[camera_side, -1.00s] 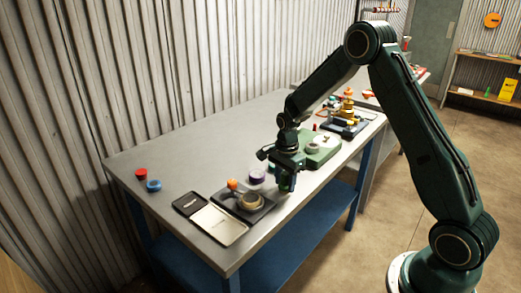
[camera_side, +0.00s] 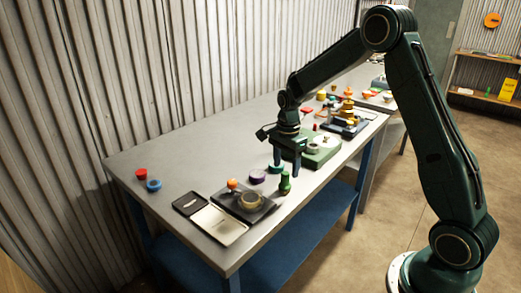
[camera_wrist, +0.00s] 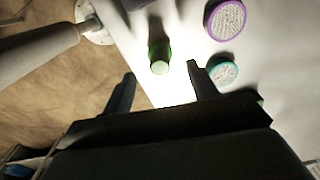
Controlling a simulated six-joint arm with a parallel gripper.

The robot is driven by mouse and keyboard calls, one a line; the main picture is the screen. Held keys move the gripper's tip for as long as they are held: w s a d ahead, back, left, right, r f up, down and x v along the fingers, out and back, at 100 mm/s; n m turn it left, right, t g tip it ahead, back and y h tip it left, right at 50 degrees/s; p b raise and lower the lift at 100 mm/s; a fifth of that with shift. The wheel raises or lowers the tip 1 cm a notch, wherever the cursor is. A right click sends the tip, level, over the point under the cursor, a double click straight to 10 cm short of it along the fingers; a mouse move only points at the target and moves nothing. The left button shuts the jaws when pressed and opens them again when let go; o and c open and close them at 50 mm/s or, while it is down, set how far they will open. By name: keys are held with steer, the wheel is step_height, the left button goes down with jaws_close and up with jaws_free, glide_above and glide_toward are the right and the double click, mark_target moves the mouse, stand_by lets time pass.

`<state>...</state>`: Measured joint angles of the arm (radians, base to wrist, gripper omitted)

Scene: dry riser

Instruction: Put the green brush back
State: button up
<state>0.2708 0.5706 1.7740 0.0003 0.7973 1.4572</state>
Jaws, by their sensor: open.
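The green brush (camera_side: 285,183) stands upright on the grey table near its front edge, to the right of the black tray. In the wrist view it is a green cylinder with a pale green top (camera_wrist: 160,57), just beyond and between my fingertips. My gripper (camera_side: 288,169) is open, empty and above the table, slightly behind and above the brush. Its two spread fingers also show in the wrist view (camera_wrist: 161,72). A purple-rimmed disc (camera_side: 258,176) and a teal-rimmed disc (camera_wrist: 223,73) lie close to the brush.
A black tray (camera_side: 262,211) with an orange-knobbed piece and a round tin stands left of the brush, beside an open flat case (camera_side: 218,224). A green block (camera_side: 322,155) lies behind my gripper. Red (camera_side: 141,174) and blue (camera_side: 153,185) pieces sit far left; the table between is clear.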

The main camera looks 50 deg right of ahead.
mark_target(286, 174)
steer(key=shift+r, duration=3.1)
steer(key=s+a+r+n+t, duration=0.3)
steer(key=s+a+r+n, duration=0.5)
steer(key=s+r+n, duration=0.3)
steer(key=s+a+r+n+t, duration=0.1)
steer(key=s+n, duration=0.3)
steer(key=s, duration=0.4)
steer(key=s+a+n+t, duration=0.1)
steer(key=s+a+n, duration=0.2)
steer(key=s, duration=0.5)
steer(key=shift+a+r+n+t, duration=0.25)
steer(key=shift+r+n+t, duration=0.1)
steer(key=shift+n, duration=0.55)
